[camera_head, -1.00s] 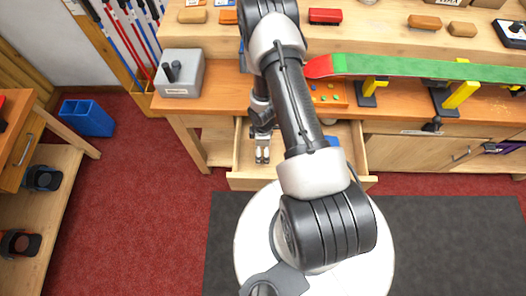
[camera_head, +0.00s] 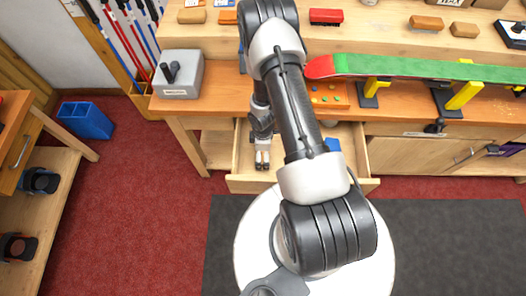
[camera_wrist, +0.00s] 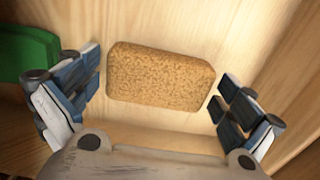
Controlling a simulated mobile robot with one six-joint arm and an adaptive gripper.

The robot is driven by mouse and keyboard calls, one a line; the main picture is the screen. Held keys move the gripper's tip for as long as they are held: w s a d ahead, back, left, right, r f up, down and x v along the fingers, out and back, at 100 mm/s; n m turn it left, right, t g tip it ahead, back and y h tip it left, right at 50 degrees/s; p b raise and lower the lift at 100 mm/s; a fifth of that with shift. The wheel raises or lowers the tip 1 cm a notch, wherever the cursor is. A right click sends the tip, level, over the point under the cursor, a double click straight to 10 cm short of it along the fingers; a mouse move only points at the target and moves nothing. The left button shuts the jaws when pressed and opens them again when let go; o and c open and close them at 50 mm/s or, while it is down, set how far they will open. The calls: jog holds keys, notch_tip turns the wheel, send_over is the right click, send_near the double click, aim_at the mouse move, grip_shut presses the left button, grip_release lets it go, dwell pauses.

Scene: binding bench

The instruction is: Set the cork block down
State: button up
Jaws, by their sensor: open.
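The cork block (camera_wrist: 160,76) is a speckled brown rounded slab, seen in the wrist view lying on a pale wooden surface. My gripper (camera_wrist: 158,92) is open, with one finger on each side of the block and a gap at each side. In the head view my gripper (camera_head: 262,165) points down inside the open drawer (camera_head: 243,182) under the bench. The block cannot be made out in the head view.
A green object (camera_wrist: 28,52) lies left of the gripper in the wrist view. A blue item (camera_head: 332,145) is at the drawer's right. A green and red ski (camera_head: 420,68) rests on yellow supports above the bench.

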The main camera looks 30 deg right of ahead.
jog(key=shift+r, duration=0.1)
notch_tip(320, 180, up, 12)
jog(key=p, duration=1.3)
